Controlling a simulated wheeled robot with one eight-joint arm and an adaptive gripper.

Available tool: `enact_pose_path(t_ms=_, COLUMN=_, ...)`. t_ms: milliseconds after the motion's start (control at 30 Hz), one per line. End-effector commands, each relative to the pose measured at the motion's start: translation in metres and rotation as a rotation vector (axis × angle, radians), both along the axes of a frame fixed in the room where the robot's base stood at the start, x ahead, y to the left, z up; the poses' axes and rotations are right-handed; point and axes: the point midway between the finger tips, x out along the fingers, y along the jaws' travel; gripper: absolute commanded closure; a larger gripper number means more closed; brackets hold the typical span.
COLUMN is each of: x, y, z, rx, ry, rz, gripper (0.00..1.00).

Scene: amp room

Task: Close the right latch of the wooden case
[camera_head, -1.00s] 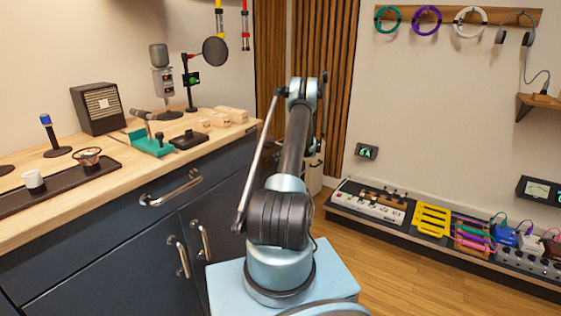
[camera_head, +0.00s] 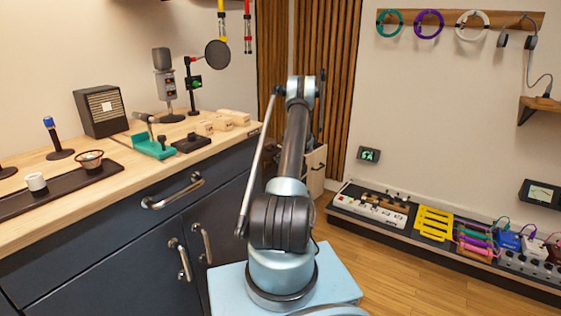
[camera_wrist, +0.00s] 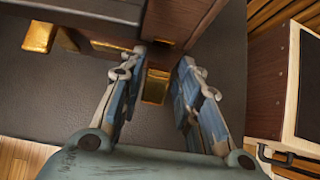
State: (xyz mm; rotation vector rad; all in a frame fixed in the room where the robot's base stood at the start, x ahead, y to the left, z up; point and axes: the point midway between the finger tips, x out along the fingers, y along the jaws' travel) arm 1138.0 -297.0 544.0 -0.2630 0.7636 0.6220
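In the wrist view, a reddish-brown wooden body (camera_wrist: 180,20), apparently the wooden case, is at the top. A brass piece (camera_wrist: 155,86), possibly the right latch, shows between my fingers. Another brass piece (camera_wrist: 38,37) sits at the upper left, with a smaller one beside it. My gripper (camera_wrist: 163,60) is open, its two fingers apart with the tips by the lower edge of the wood. I cannot tell whether a fingertip touches it. In the head view, my arm stands in front of that area, and the case and gripper cannot be made out.
A box with a wooden side and dark front (camera_wrist: 290,85) stands close on the right in the wrist view. In the head view, a dark-fronted counter (camera_head: 130,225) is at left and a low pedal shelf (camera_head: 440,240) at right. Wooden floor (camera_head: 370,265) lies between them.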

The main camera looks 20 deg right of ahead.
Motion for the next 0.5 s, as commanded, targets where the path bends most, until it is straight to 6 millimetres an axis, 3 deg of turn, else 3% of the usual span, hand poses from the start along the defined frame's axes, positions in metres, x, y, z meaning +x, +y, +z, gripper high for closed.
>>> enact_pose_path(t_ms=333, x=-0.0017, y=0.0011, z=0.0002, rx=0.001, ry=0.002, rz=0.004, gripper=0.60)
enact_pose_path(t_ms=500, x=-0.0086, y=-0.0049, z=0.0094, rx=0.002, ry=0.003, rz=0.001, gripper=0.60)
